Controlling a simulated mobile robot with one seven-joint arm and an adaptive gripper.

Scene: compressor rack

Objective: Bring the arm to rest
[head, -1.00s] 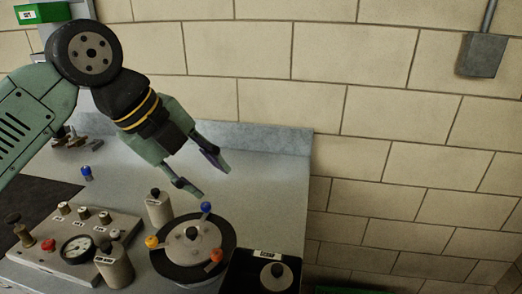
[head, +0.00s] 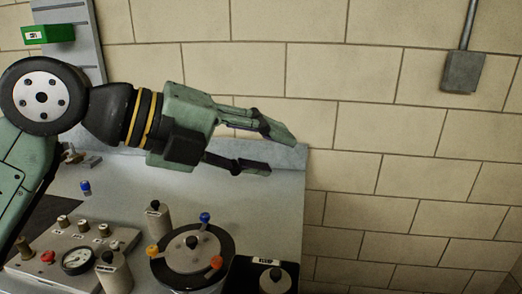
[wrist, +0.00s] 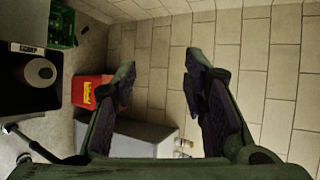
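My gripper (head: 268,150) is open and empty in the head view. It is raised above the back of the grey workbench (head: 275,205) and points right, toward the block wall. In the wrist view my gripper (wrist: 160,85) has its two fingers spread wide, with nothing between them but wall and floor beyond. My arm comes in from the left edge of the head view.
Below stand a round pot (head: 191,248) with coloured knobs, a panel with a gauge (head: 78,260), two grey canisters (head: 158,217) (head: 114,272) and a black bin (head: 240,275). A red box (wrist: 92,92) shows in the wrist view. Space right of the bench is clear.

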